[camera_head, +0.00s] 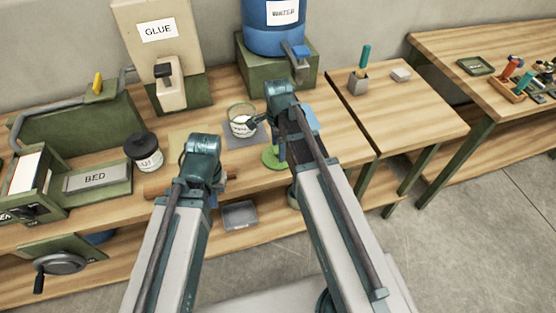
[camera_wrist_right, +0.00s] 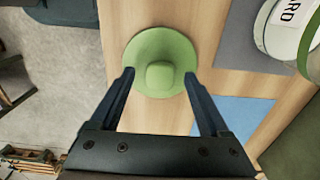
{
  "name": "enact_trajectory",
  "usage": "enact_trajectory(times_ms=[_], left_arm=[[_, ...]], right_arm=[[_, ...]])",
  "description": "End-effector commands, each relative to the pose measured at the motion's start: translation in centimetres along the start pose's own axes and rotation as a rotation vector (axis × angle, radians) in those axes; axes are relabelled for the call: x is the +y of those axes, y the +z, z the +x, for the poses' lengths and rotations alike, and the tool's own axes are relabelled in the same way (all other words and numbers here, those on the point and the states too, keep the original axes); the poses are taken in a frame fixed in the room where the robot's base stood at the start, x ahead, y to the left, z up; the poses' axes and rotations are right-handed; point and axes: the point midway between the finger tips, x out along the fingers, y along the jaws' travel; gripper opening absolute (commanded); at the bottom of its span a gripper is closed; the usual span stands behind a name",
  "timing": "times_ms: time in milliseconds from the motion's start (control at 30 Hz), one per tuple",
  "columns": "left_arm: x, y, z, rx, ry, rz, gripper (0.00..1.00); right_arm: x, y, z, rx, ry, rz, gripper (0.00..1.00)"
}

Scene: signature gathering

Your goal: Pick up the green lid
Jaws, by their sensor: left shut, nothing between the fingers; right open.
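The green lid (camera_head: 270,160) is a round disc with a raised knob, lying on the wooden bench near its front edge. It also shows in the right wrist view (camera_wrist_right: 160,47), lying flat with its knob towards the camera. My right gripper (camera_wrist_right: 159,76) is open over the lid, with its fingertips on either side of the knob and nothing held. I cannot tell how high the fingertips are above the lid. My left gripper (camera_head: 210,172) is shut and empty, over the bench left of the lid; its fingers are mostly hidden by its arm.
A labelled glass jar (camera_head: 241,124) stands on a grey mat just behind the lid. A black-capped jar (camera_head: 145,152) stands further left. A glue dispenser (camera_head: 160,55) and a blue water tank (camera_head: 272,25) stand at the back. A grey tray (camera_head: 240,214) sits below the bench's front edge.

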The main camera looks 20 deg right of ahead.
Motion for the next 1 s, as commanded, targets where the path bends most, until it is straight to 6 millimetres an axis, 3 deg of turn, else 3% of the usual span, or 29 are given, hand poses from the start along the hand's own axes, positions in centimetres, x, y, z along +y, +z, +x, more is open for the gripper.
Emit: enact_trajectory(times_ms=[233, 667, 1000], left_arm=[[0.01, 0.00, 0.05, 0.000, 0.000, 0.000, 0.00], [0.01, 0.00, 0.05, 0.000, 0.000, 0.000, 0.00], [-0.02, 0.01, -0.25, 0.000, 0.000, 0.000, 0.00]], right_arm=[[0.01, -0.02, 0.05, 0.000, 0.000, 0.000, 0.78], [0.01, -0.03, 0.06, 0.000, 0.000, 0.000, 0.01], [0.00, -0.14, -0.25, 0.000, 0.000, 0.000, 0.00]])
